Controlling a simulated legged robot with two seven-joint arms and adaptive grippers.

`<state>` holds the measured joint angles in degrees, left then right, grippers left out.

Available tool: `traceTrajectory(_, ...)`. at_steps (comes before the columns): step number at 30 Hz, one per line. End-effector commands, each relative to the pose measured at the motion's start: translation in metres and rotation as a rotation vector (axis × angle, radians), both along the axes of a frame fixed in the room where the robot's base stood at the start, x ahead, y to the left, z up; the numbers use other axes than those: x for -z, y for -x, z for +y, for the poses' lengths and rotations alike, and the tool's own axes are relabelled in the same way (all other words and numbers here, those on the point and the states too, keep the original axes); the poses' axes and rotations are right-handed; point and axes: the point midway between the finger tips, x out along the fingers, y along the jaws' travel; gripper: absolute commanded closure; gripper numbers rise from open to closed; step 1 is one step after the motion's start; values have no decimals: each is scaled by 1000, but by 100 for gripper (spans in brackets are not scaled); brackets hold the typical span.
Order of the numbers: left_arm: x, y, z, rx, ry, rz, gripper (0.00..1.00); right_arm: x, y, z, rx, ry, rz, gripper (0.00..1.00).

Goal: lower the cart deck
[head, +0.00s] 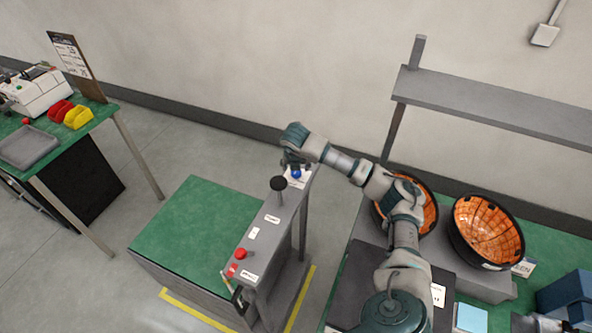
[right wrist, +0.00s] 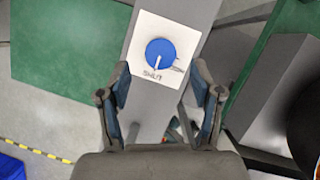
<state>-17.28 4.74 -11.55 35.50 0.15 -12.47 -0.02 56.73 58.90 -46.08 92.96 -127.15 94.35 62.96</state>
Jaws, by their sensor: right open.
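The cart has a green deck (head: 195,235) beside a long grey control beam (head: 275,235). A blue round knob (head: 296,173) sits on a white plate at the beam's far end. In the right wrist view the blue knob (right wrist: 160,54) has a white pointer line aimed down, with small lettering below it. My right gripper (head: 293,160) is at the knob; its open fingers (right wrist: 162,105) show on either side of the beam, below the knob in the picture, with nothing between them. Whether they touch the knob cannot be told. My left gripper is out of view.
The beam also carries a black ball-topped lever (head: 278,184) and a red button (head: 240,254). A shelf (head: 490,105) and two orange-lined bowls (head: 487,230) stand right. A green table (head: 75,135) with yellow and red items is left. Yellow tape marks the floor.

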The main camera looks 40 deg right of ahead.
Motion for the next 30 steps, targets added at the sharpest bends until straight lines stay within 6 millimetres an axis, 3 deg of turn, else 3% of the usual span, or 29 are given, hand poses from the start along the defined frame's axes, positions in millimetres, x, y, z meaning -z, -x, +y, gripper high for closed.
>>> traceTrajectory(6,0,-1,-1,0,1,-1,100,-44,13,12,-2,0,-2,35)
traceTrajectory(11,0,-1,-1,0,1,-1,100,-62,18,17,0,0,0,35)
traceTrajectory(30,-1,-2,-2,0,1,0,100,-67,20,18,0,0,1,35)
